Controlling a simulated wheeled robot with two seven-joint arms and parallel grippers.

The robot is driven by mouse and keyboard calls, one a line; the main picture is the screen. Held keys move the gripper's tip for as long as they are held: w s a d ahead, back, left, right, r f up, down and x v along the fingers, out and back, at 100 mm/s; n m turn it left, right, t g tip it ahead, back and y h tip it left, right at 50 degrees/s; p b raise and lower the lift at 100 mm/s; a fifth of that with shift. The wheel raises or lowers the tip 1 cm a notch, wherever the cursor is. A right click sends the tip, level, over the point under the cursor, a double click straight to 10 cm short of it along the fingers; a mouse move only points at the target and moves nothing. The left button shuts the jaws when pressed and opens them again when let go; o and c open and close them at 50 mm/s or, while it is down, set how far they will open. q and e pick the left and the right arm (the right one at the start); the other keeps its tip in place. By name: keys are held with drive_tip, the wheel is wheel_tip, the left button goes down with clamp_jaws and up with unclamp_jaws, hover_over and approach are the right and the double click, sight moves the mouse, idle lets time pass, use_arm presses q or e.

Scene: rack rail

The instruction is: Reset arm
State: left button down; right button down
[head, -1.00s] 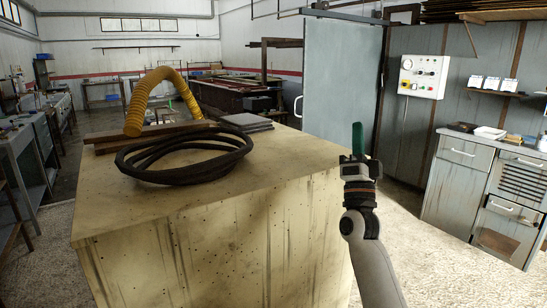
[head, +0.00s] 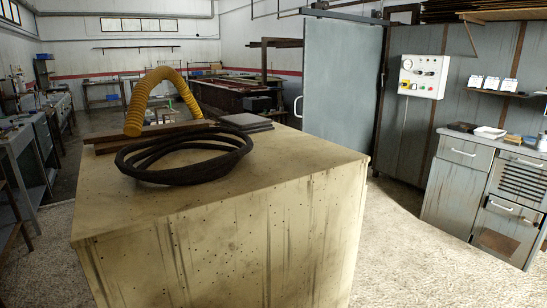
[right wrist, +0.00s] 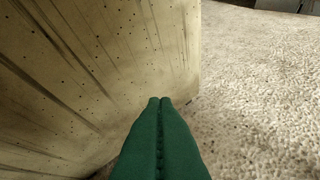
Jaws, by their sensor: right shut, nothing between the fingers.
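My right gripper (right wrist: 160,100) shows in the right wrist view with its two green fingers pressed together and nothing between them. It is beside the side face of the large pale wooden block (right wrist: 90,80), near its vertical edge, with speckled floor to the right. I cannot tell whether the fingers touch the block. Neither gripper shows in the head view now. The wooden block (head: 290,230) fills the middle foreground of the head view.
A coiled black hose (head: 185,175), a yellow corrugated hose (head: 170,82) and grey flat sheets (head: 246,122) lie on the block. A grey cabinet (head: 455,185) stands at right. The floor (head: 410,250) between block and cabinet is clear.

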drive_tip(key=s+d+f+n+g, duration=0.1)
drive_tip(key=s+f+g, duration=0.2)
drive_tip(key=s+f, duration=0.65)
drive_tip(key=s+d+f+n+g, duration=0.1)
drive_tip(key=s+d+f+g, duration=0.3)
drive_tip(key=s, duration=1)
drive_tip(key=s+f+n+g, duration=0.1)
drive_tip(key=s+f, duration=0.2)
drive_tip(key=s, duration=0.7)
drive_tip(key=s+f+n+g+h, duration=0.1)
drive_tip(key=s+f+g, duration=0.1)
drive_tip(key=s, duration=0.9)
drive_tip(key=shift+d+f+h, duration=0.15)
drive_tip(key=shift+f+h, duration=0.15)
drive_tip(key=shift+f, duration=0.2)
